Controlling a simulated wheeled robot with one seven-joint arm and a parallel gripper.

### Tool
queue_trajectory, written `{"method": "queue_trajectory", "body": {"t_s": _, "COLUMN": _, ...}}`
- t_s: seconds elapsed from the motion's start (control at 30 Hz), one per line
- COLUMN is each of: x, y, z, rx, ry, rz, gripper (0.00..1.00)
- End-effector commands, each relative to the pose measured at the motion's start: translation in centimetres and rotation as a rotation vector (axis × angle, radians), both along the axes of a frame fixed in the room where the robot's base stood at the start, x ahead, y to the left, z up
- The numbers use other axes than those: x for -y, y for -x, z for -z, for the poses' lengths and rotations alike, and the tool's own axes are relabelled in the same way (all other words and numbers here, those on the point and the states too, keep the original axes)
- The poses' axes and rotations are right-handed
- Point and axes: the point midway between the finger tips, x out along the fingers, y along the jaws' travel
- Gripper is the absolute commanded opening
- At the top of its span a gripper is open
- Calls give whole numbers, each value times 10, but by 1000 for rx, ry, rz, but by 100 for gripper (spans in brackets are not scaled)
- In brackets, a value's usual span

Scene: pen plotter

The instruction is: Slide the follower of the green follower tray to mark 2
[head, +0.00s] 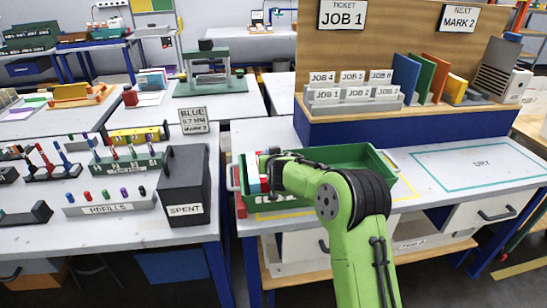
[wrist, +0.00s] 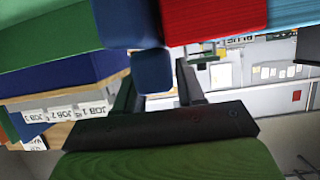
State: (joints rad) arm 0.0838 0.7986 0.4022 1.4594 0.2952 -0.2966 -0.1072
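The green tray (head: 350,153) stands on the bench in the head view, with my arm across its front and left part. My gripper (head: 264,163) is at the tray's left end, seen from behind. In the wrist view the tray's green wall (wrist: 50,30) is at upper left. My gripper's fingers (wrist: 156,85) stand apart, with a small blue block (wrist: 152,70) between or just in front of them; contact is unclear. A larger blue piece (wrist: 130,22), a red block (wrist: 215,18) and a light blue block (wrist: 285,15) lie beyond. The marks are hidden.
A shelf with job cards (head: 352,92) and upright coloured boards (head: 405,75) stands behind the tray. A teal-outlined DRY area (head: 480,163) is bare at right. A dark SPENT bin (head: 186,185) and a REFILLS rack (head: 110,205) are on the left table.

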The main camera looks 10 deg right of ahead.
Motion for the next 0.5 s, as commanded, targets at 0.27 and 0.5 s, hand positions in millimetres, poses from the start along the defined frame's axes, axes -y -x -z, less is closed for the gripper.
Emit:
{"method": "queue_trajectory", "body": {"t_s": 0.27, "x": 0, "y": 0, "z": 0, "rx": 0, "ry": 0, "rz": 0, "gripper": 57}}
{"method": "queue_trajectory", "body": {"t_s": 0.5, "x": 1, "y": 11, "z": -6, "rx": 1, "ry": 2, "rz": 0, "gripper": 57}}
